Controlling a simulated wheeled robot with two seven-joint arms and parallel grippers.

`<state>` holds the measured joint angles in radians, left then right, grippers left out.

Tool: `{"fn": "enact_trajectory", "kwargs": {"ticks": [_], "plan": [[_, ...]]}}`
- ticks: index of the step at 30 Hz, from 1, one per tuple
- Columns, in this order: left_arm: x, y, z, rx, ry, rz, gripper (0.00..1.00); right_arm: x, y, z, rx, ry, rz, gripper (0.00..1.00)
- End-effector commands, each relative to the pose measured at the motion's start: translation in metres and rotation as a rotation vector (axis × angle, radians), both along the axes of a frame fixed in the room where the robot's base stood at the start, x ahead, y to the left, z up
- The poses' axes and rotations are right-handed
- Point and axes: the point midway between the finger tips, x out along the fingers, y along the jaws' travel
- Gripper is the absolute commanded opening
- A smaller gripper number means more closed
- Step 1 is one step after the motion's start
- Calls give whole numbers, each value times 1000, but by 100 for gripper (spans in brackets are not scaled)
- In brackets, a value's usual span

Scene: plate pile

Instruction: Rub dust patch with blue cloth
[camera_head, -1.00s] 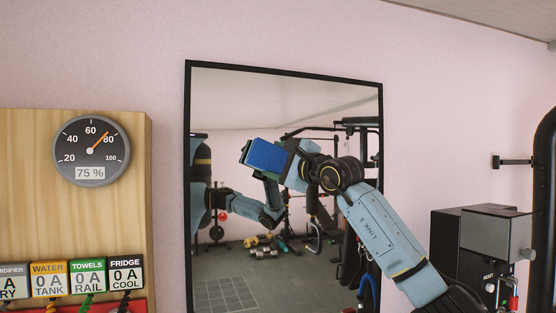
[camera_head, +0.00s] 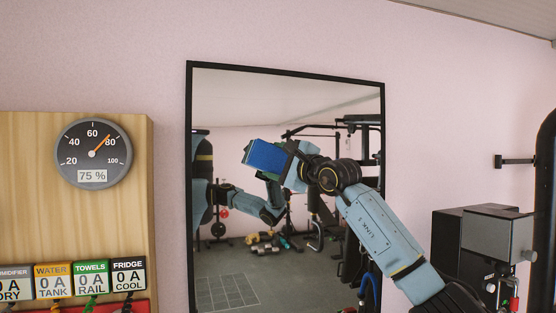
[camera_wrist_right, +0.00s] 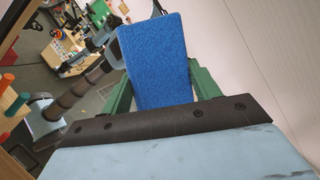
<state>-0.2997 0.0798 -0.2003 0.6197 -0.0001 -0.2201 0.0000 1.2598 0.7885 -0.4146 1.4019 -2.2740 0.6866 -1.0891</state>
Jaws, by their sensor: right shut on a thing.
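The blue cloth (camera_head: 267,155) is a flat blue pad in front of the black-framed mirror (camera_head: 188,200). My right gripper (camera_head: 290,160) is shut on it. In the right wrist view the blue cloth (camera_wrist_right: 157,62) stands between the green fingers of my right gripper (camera_wrist_right: 155,90). I cannot tell whether the cloth touches the mirror glass. No dust patch can be made out on the visible glass; the cloth and arm cover part of it. My left gripper is not seen directly; a reflection of my arms and body shows in the mirror.
A wooden board (camera_head: 60,220) with a round gauge (camera_head: 93,153) reading 75 % and several labelled boxes (camera_head: 88,277) stands left of the mirror. A dark machine (camera_head: 480,245) stands at the right. The pink wall above the mirror is clear.

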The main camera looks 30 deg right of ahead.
Motion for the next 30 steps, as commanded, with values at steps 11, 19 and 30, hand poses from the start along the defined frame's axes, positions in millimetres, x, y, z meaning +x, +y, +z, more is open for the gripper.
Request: {"fn": "enact_trajectory", "kwargs": {"ticks": [11, 19, 30], "plan": [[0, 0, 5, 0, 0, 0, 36, 1, -10, 0, 0, 2, -1, 43], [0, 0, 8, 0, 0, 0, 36, -6, -32, 0, -1, 2, -2, 43], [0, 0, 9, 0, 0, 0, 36, -10, -50, 0, 0, 1, -3, 43]]}}
